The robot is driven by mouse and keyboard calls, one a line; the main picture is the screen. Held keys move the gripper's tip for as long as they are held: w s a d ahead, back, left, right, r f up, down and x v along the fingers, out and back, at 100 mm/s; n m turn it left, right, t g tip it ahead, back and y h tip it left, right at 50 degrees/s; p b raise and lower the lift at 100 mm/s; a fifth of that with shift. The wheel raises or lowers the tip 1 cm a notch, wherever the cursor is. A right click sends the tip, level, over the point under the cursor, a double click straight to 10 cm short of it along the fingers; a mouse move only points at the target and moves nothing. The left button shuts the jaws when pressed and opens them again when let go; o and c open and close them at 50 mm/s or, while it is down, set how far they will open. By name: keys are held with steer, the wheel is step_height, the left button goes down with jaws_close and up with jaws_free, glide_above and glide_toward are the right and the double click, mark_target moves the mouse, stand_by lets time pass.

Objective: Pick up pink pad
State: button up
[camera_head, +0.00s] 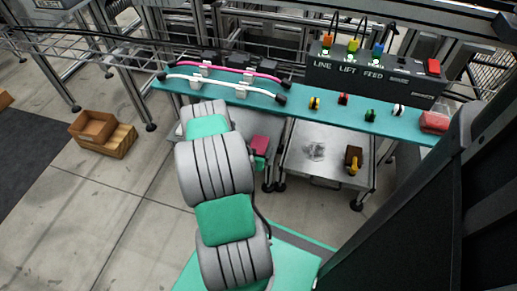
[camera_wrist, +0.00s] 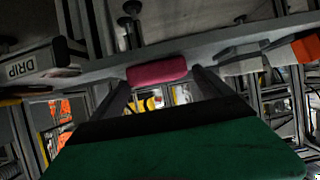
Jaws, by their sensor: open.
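The pink pad (camera_wrist: 157,71) shows in the wrist view as a rounded bar just beyond my gripper (camera_wrist: 160,79), along the edge of a grey surface. My two dark fingers stand wide apart, one toward each end of the pad. I cannot tell whether they touch it. Nothing else is between the fingers. In the head view, a pink block (camera_head: 260,143), apparently the same pad, is just right of my arm. My arm hides most of the area around it, and the fingertips cannot be made out there.
A teal shelf (camera_head: 300,107) with pink and white hoses, knobs and a red item (camera_head: 434,121) runs behind. A dark control box (camera_head: 372,77) stands on it. A metal cart (camera_head: 325,165) is at right.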

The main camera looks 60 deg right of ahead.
steer(key=shift+w+d+f, duration=0.15)
steer(key=shift+d+f, duration=0.15)
steer(key=shift+d, duration=0.3)
steer(key=shift+c, duration=0.2)
steer(key=c, duration=1.4)
